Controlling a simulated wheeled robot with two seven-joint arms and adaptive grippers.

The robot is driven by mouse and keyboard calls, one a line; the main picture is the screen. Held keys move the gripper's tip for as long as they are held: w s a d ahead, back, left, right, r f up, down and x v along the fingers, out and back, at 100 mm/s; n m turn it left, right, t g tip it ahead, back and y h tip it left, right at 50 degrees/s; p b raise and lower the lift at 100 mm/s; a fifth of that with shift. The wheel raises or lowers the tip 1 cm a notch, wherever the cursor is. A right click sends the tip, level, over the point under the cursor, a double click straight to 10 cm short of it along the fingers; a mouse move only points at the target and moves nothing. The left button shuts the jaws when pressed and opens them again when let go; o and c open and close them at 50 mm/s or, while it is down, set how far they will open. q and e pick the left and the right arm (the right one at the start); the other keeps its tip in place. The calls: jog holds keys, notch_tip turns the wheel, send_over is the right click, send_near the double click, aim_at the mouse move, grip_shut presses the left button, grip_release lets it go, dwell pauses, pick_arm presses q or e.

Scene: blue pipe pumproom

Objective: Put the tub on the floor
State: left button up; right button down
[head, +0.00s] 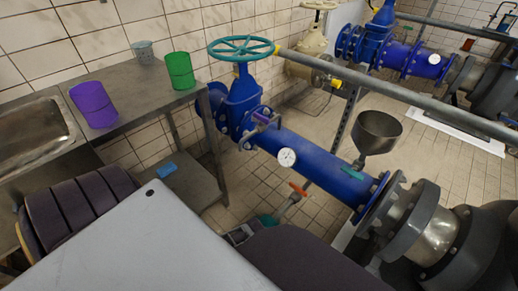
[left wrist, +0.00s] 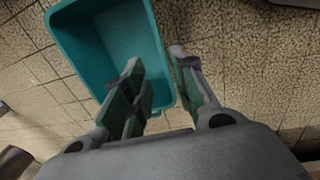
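The tub is a teal, open-topped box (left wrist: 92,42) in the upper left of the left wrist view, with tiled floor around it. It looks empty. My left gripper (left wrist: 155,65) has its fingers apart at the tub's right side. One finger overlaps the tub's inside and the other lies just outside its right wall, with a visible gap between them. I cannot tell whether the tub touches the floor. In the head view a small teal patch (head: 268,220), perhaps the tub, shows beside my dark arm, mostly hidden. My right gripper is not in view.
A metal table (head: 135,92) holds a purple container (head: 93,105), a green container (head: 180,71) and a grey cup (head: 144,52). Tiled floor (head: 255,185) lies between.

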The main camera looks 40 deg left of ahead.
pick_arm(q)
jog(key=shift+r, duration=0.55)
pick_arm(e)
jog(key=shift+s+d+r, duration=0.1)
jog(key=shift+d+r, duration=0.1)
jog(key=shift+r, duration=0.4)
pick_arm(q)
jog(key=d+r+m+t+h, duration=0.1)
jog(key=d+r+m, duration=0.2)
jog(key=r+m, duration=0.3)
jog(key=s+d+r+m+t, duration=0.1)
jog(key=d+r+m, duration=0.3)
jog(key=r+m, duration=0.3)
jog(key=d+r+m+t+h, duration=0.1)
jog(key=d+r+m, duration=0.3)
jog(key=r, duration=0.9)
jog(key=shift+s+m+h, duration=0.3)
jog(key=shift+m, duration=1)
